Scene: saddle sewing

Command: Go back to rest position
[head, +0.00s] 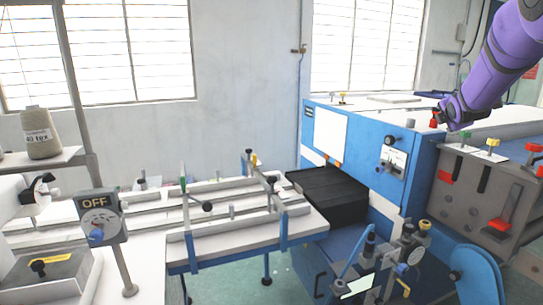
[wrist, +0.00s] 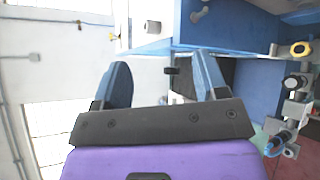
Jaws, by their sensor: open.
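My purple arm reaches in from the upper right of the head view, with my gripper (head: 446,116) hanging in front of the upper part of the blue machine (head: 352,150). In the wrist view my gripper (wrist: 165,85) shows its two blue-grey fingers spread apart, with nothing between them. The fingers look open and empty. A small dark knob shows beyond the gap, seemingly on the machine behind, and the wrist picture is turned on its side.
A white sewing bench with rails (head: 245,232) stands at the centre left. An OFF switch box (head: 100,218) is on a post, and a thread cone (head: 40,133) sits on a shelf. A grey panel with red levers (head: 480,195) is below my gripper. Gauges (head: 408,232) stand at the front.

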